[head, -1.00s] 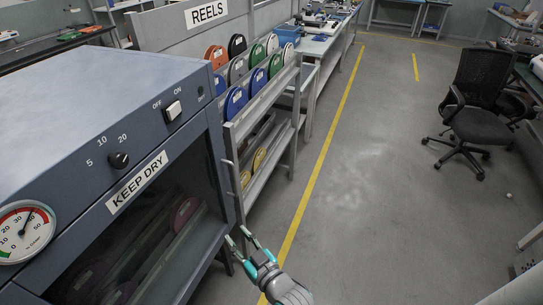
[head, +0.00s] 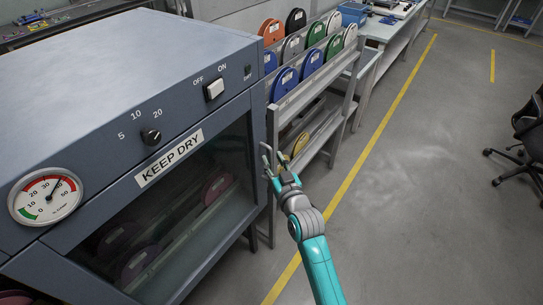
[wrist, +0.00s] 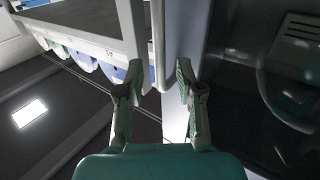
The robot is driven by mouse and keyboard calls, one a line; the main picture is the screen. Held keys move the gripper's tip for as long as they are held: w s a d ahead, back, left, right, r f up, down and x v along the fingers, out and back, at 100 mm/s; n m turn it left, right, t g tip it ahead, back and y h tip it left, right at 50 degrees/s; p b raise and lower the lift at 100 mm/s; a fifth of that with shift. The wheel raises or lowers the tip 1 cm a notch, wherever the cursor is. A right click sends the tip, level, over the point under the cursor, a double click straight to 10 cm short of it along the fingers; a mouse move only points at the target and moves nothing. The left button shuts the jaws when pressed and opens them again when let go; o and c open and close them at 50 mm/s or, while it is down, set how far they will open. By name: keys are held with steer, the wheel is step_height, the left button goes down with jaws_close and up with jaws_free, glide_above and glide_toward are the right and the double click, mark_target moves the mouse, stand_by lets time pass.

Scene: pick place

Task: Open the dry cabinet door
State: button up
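The dry cabinet (head: 120,85) is blue-grey and fills the left of the head view. Its dark glass door (head: 190,205) looks closed, with dim reels behind the glass. My gripper (head: 268,160) is at the door's right edge, fingers pointing up and away. In the wrist view my gripper (wrist: 159,82) is open, one finger on each side. In the head view the fingers largely hide the handle.
A rack of coloured reels (head: 300,80) stands close beside the cabinet's right side. Clear grey floor (head: 410,190) with a yellow line lies to the right. A black office chair (head: 525,130) stands at the far right.

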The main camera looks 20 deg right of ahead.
steer(key=shift+w+a, duration=0.1)
steer(key=shift+w, duration=1.1)
steer(key=shift+c, duration=0.3)
jaws_close()
